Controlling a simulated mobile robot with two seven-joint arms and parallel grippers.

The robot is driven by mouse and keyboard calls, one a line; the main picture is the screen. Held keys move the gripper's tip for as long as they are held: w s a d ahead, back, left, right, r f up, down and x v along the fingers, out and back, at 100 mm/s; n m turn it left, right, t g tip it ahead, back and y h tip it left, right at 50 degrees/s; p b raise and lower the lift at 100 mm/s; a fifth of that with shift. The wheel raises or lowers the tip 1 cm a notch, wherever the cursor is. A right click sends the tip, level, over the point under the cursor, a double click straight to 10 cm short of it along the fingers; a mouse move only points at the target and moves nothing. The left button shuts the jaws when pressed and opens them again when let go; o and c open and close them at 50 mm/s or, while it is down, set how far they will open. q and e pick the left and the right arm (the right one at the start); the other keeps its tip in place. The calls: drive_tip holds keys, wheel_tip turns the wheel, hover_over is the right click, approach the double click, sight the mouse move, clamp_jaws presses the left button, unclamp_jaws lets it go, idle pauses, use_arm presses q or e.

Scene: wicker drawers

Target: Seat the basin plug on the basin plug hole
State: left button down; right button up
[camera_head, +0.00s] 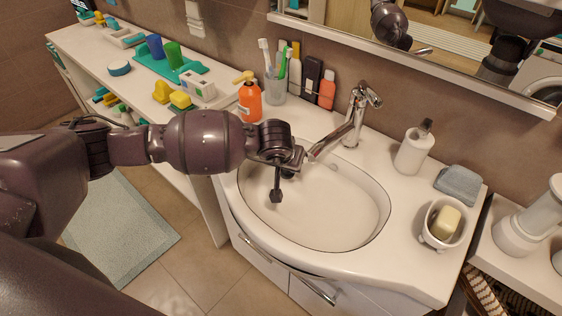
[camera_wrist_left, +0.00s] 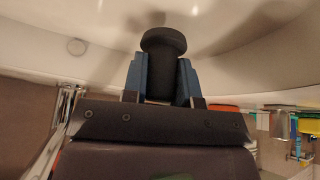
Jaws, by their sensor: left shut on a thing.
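My left gripper (camera_head: 277,183) is over the left part of the white basin (camera_head: 345,215), pointing down into it. In the left wrist view, its blue fingers (camera_wrist_left: 160,80) are shut on the black basin plug (camera_wrist_left: 164,42), whose wide round end faces the basin. In the head view, the plug (camera_head: 276,196) is a small dark shape at the fingertips, seemingly above the basin floor. The plug hole is not clearly visible; a dark patch behind the plug in the wrist view may be the hole or shadow. My right gripper is not in view.
The chrome tap (camera_head: 355,112) stands close behind the gripper, its spout reaching over the basin. An orange bottle (camera_head: 250,101) and a toothbrush cup (camera_head: 275,90) stand behind my wrist. A white dispenser (camera_head: 413,150) and soap dish (camera_head: 434,239) are to the right. The basin's right half is clear.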

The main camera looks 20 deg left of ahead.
sight(287, 173)
use_arm(q)
drive_tip(key=shift+w+f, duration=0.1)
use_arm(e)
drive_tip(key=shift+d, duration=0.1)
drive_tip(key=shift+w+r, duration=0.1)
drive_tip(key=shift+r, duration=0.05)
use_arm(q)
drive_tip(key=shift+f+b, duration=0.45)
drive_tip(key=shift+f, duration=0.35)
wheel_tip(287, 173, down, 2)
drive_tip(key=shift+f+b, duration=0.1)
drive_tip(key=shift+b, duration=0.45)
drive_tip(key=shift+f+b, duration=0.4)
drive_tip(key=shift+f, duration=0.55)
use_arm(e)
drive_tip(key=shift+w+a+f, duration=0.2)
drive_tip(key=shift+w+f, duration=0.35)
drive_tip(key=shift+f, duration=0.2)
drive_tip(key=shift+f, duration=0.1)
